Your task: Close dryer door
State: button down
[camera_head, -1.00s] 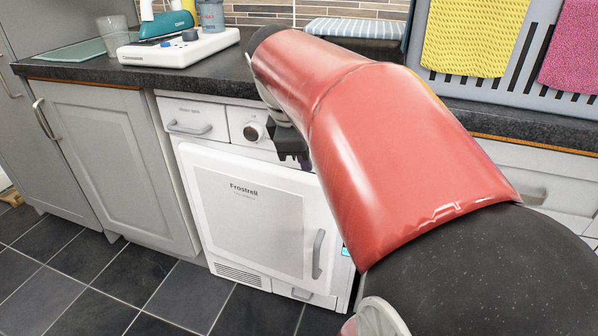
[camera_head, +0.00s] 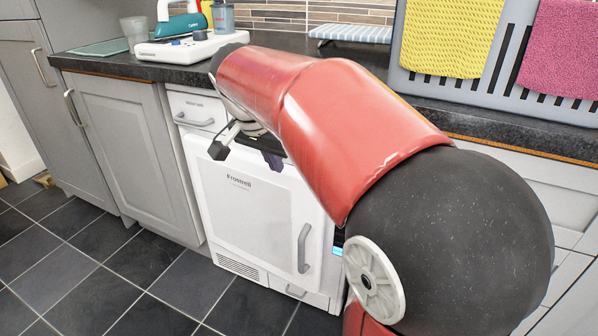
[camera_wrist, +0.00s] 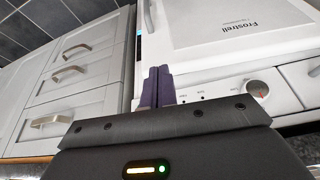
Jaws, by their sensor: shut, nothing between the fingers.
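The white dryer (camera_head: 318,298) stands under the counter. Its door (camera_head: 255,205), marked Frostrell, has a grey vertical handle (camera_head: 304,248) on the right. The door looks flush or nearly so with the front; I cannot tell whether it is latched. The door also shows upside down in the wrist view (camera_wrist: 225,28). My gripper (camera_head: 273,163) is by the upper part of the dryer front, partly hidden by my red arm. In the wrist view its purple fingers (camera_wrist: 157,75) are together and empty, in front of the dryer's right side and control panel. Contact with the door cannot be told.
The dark worktop (camera_head: 110,66) overhangs the dryer. Grey cupboards (camera_head: 125,150) stand at left and white drawers (camera_wrist: 75,100) beside the dryer. A white appliance (camera_head: 190,48) and a striped pad (camera_head: 350,34) sit on top. The tiled floor (camera_head: 120,270) at left is clear.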

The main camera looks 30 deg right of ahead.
aim_at(295, 177)
jog(key=w+d+f, duration=0.1)
jog(key=f, duration=0.2)
jog(key=w+d+f, duration=0.1)
jog(key=d+f, duration=0.1)
jog(key=w+d+f, duration=0.1)
jog(key=d+f, duration=0.1)
jog(key=f, duration=0.1)
jog(key=shift+w+d+f, duration=0.15)
jog(key=shift+w+f, duration=0.05)
jog(key=shift+f, duration=0.15)
jog(key=shift+w+d, duration=0.3)
jog(key=shift+d, duration=0.25)
